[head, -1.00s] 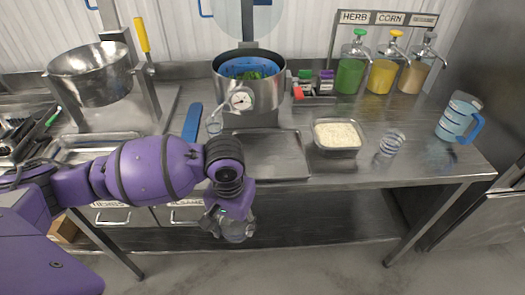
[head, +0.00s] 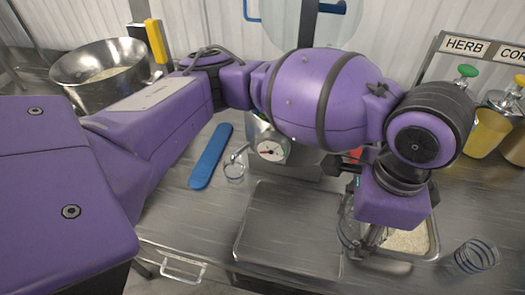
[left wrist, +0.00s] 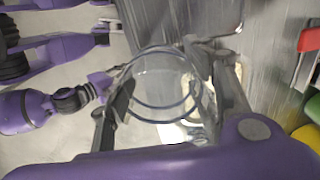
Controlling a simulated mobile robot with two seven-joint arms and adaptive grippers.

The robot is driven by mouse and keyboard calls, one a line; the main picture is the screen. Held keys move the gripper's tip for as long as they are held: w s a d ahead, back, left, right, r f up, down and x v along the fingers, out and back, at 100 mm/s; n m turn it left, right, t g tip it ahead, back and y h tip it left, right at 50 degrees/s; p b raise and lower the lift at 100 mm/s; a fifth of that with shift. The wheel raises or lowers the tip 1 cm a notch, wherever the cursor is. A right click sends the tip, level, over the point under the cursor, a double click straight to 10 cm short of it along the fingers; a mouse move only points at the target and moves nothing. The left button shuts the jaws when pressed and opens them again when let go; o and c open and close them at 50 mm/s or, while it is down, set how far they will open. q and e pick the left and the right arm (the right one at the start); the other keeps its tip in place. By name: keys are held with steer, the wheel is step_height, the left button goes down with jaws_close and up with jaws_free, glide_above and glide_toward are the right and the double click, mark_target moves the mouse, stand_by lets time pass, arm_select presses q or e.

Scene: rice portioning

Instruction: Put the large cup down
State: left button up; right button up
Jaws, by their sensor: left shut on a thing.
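The large cup (head: 349,226) is clear with dark rings. My left gripper (head: 366,231) is shut on it, in front of the rice pan on the right side of the head view. In the left wrist view the cup (left wrist: 165,88) sits between the two fingers, one on each side, and looks empty. My left arm partly hides the cup and pan in the head view. Whether the cup touches the counter cannot be told.
The metal pan of rice (head: 433,240) is close to the held cup. Another clear ringed cup (head: 474,256) stands right of it. An empty tray (head: 290,230) lies to the left, with a small clear cup (head: 234,169) and a blue strip (head: 211,156) beyond. Sauce dispensers (head: 487,130) stand at right.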

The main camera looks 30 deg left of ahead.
arm_select(q)
steer(key=a+f, duration=0.2)
steer(key=a, duration=0.1)
steer(key=w+a+f+b, duration=0.1)
steer(key=a+f, duration=0.2)
steer(key=a, duration=0.1)
steer(key=w+a+f, duration=0.1)
steer(key=a+f, duration=0.2)
steer(key=a, duration=0.1)
steer(key=shift+w+a+f+b, duration=0.1)
steer(key=shift+w+f+b, duration=0.15)
steer(key=shift+b, duration=0.05)
steer(key=shift+w+a+f, duration=0.15)
steer(key=shift+a+f, duration=0.15)
steer(key=shift+w+a+f, duration=0.1)
steer(key=shift+a+f, duration=0.15)
steer(key=shift+f, duration=0.05)
step_height(320, 180, down, 3)
steer(key=shift+a+f+b, duration=0.1)
steer(key=shift+b, duration=0.2)
arm_select(e)
steer(key=shift+s+d+f, duration=0.2)
steer(key=shift+s+f, duration=0.25)
steer(key=shift+f, duration=0.15)
steer(key=shift+s+d+f, duration=0.15)
steer(key=shift+s+f, duration=0.25)
steer(key=shift+f, duration=0.15)
